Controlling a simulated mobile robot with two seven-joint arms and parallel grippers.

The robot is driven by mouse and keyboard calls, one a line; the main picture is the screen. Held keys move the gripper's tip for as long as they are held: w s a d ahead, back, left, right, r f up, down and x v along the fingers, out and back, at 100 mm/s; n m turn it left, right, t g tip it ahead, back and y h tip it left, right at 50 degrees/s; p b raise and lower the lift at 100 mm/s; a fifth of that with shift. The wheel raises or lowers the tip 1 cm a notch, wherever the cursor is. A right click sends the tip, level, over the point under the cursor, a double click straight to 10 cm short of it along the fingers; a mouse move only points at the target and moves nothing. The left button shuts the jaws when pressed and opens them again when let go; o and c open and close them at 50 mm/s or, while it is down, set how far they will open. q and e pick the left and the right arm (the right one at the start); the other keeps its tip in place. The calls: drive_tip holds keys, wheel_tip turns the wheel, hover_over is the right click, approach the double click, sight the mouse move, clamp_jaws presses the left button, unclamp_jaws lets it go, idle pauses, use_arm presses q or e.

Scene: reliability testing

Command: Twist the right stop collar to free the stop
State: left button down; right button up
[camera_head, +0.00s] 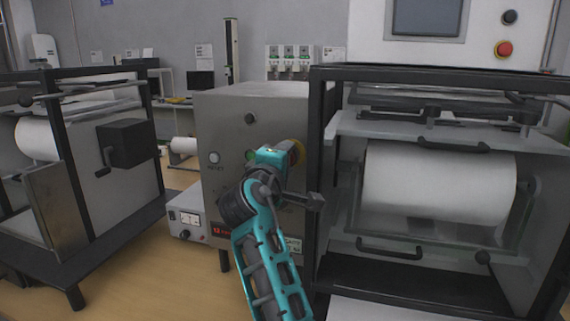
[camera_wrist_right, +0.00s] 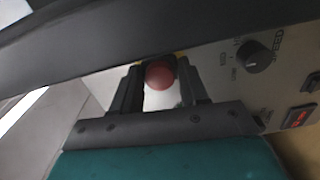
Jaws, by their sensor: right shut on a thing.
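A red stop button (camera_wrist_right: 159,76) sits between the two fingers of my right gripper (camera_wrist_right: 160,72) in the right wrist view. A little yellow of its collar shows behind it at the fingertips. My right gripper is shut on the stop, with one dark finger on each side. My teal right wrist covers the red button there and most of the gripper. My left gripper is not in view.
The grey control box (camera_head: 225,125) carries a black knob (camera_head: 250,118), a white button (camera_head: 214,157) and a lit red switch. A black-framed roll machine (camera_head: 316,200) stands close on the right, with another red button (camera_head: 503,49) above it. Another machine stands left.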

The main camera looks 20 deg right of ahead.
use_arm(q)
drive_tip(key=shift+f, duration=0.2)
use_arm(e)
drive_tip(key=shift+m, duration=0.4)
